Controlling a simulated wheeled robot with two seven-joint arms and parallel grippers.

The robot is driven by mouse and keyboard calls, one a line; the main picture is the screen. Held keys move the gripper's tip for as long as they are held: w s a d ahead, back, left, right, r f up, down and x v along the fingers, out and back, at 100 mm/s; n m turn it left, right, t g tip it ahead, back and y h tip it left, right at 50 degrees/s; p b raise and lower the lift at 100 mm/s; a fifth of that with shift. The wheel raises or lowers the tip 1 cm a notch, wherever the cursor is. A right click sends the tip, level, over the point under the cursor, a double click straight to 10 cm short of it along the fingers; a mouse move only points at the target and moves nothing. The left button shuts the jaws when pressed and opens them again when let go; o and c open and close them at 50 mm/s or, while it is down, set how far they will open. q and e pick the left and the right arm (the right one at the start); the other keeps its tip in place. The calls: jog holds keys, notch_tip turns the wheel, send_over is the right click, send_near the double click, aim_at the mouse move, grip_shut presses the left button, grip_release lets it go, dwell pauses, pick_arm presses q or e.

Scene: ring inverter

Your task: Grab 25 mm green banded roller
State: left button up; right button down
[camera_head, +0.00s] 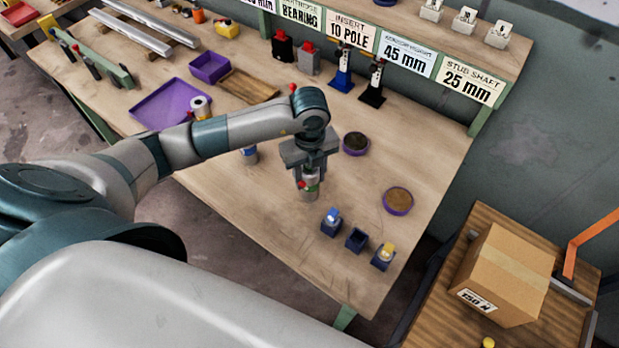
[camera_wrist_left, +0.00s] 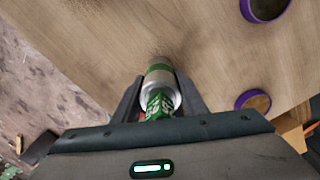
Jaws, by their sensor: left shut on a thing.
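My left gripper (camera_head: 309,176) points down over the right part of the workbench and is shut on the green banded roller (camera_head: 309,192), a small metal cylinder with green on it. In the left wrist view the roller (camera_wrist_left: 160,84) sits between the two dark fingers (camera_wrist_left: 160,98), with a green patterned end towards the camera and a green band at its far end. I cannot tell whether its lower end touches the bench. My right gripper is not in view.
Three small dark blue holders (camera_head: 356,239) stand to the right near the bench edge. Two round purple dishes lie behind them, one nearer (camera_head: 398,201) and one farther (camera_head: 356,144). A purple tray (camera_head: 160,116) lies left. A cardboard box (camera_head: 507,274) stands on a side table.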

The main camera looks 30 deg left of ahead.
pick_arm(q)
notch_tip(320, 180, up, 8)
jog(key=b, duration=0.2)
jog(key=shift+w+r+b, duration=0.1)
jog(key=shift+b, duration=0.2)
jog(key=shift+r, duration=0.65)
